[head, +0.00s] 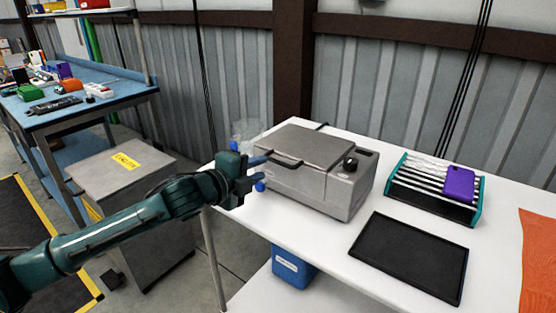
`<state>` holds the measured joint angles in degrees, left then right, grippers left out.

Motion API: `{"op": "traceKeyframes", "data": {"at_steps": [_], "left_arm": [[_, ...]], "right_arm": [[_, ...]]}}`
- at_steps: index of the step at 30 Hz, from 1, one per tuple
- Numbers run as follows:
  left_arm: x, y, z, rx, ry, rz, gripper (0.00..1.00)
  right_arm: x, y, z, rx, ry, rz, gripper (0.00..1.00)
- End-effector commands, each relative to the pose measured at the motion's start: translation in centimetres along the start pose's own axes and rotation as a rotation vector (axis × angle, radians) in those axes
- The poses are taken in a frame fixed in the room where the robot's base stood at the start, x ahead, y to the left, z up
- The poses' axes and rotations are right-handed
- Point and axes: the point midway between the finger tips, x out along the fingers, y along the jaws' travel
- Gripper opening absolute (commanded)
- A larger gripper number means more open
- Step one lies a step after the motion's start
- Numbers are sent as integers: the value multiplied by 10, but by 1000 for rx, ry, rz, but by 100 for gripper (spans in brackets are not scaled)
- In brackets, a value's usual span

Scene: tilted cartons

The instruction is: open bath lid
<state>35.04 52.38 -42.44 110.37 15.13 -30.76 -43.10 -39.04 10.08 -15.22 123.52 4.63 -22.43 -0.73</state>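The bath (340,193) is a grey metal box on the white table, with a black knob on its right part. Its lid (312,143) lies flat and closed on top. A dark bar handle (285,161) runs along the lid's front left edge. My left gripper (262,173) is just left of the bath, close to the handle. Its blue-tipped fingers are apart with nothing visible between them. I cannot tell whether a finger touches the bath. My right gripper is not in view.
A rack (438,188) holding a purple item (460,184) stands right of the bath. A black tray (411,256) lies in front of it. A clear container (246,132) stands behind my gripper. A blue bin (291,267) sits below the tabletop. An orange sheet lies far right.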

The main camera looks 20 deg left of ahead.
Motion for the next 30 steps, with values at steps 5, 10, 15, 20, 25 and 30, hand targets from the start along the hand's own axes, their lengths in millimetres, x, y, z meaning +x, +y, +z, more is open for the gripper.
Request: {"op": "traceKeyframes", "data": {"at_steps": [5,10,15,20,25,30], "left_arm": [[38,-1,0,-4,0,-2,26],[62,-1,0,-2,0,-2,26],[74,0,-1,-1,2,-1,26],[77,0,0,-1,1,-1,26],[77,0,0,-1,1,-1,26],[77,0,0,-1,1,-1,12]], "right_arm": [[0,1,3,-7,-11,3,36],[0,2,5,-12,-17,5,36],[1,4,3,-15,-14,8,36],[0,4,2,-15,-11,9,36],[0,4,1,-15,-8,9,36],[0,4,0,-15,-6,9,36]]}}
